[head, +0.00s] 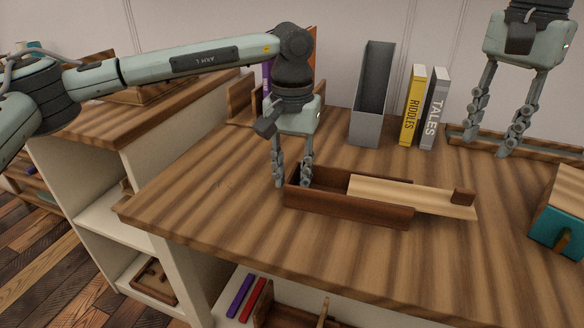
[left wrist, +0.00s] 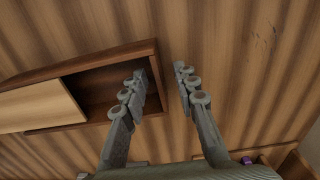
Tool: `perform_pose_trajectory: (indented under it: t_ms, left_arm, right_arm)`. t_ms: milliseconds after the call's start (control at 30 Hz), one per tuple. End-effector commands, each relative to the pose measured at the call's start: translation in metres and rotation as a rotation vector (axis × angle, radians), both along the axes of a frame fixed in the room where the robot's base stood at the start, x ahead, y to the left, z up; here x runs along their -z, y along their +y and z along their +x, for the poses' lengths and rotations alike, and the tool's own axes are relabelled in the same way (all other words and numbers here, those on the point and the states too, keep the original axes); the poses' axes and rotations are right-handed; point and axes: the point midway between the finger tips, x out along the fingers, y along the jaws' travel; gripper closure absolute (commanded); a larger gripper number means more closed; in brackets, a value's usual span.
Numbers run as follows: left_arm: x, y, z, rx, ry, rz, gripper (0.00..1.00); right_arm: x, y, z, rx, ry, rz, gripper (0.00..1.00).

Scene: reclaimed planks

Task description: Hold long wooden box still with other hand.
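The long wooden box (head: 345,209) is dark brown and lies on the table. Its light sliding lid (head: 400,192), with a dark knob (head: 464,197), sticks out past the right end, leaving the left part open. My left gripper (head: 292,184) is open at the box's left end. In the left wrist view its fingers (left wrist: 160,72) straddle the end wall, one over the inside and one outside, with a gap between them. The box (left wrist: 95,60) and lid (left wrist: 40,105) also show there. My right gripper (head: 489,146) is open and empty at the back right, well away from the box.
A grey upright holder (head: 371,95), a yellow book (head: 413,105) and a grey book (head: 434,108) stand behind the box. A low wooden tray (head: 545,147) lies near my right gripper. A teal-fronted box (head: 556,228) stands at the right. The table's front left is clear.

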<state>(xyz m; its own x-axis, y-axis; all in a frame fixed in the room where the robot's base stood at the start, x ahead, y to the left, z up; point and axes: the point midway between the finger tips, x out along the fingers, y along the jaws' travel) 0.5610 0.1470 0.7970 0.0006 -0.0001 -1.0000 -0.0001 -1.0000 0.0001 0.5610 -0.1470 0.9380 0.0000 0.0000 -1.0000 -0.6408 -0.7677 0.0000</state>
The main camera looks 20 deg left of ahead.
Motion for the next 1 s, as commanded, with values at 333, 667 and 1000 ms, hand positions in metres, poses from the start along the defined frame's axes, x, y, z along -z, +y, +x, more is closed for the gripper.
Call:
perform_pose_trajectory:
  t_ms: [333, 667, 1000]
  left_arm:
    - [-0.0002, 0.0000, 0.0000, -0.001, 0.001, 0.000, 1.00]
    - [-0.0003, 0.0000, 0.0000, -0.001, 0.000, 0.000, 1.00]
    - [-0.0004, -0.0001, 0.0000, 0.000, 0.000, 0.000, 1.00]
  right_arm:
    - [0.0000, 0.0000, 0.0000, 0.000, 0.000, 0.000, 0.66]
    - [0.0000, 0.0000, 0.0000, 0.000, 0.000, 0.000, 0.66]
    - [0.0000, 0.0000, 0.0000, 0.000, 0.000, 0.000, 0.66]
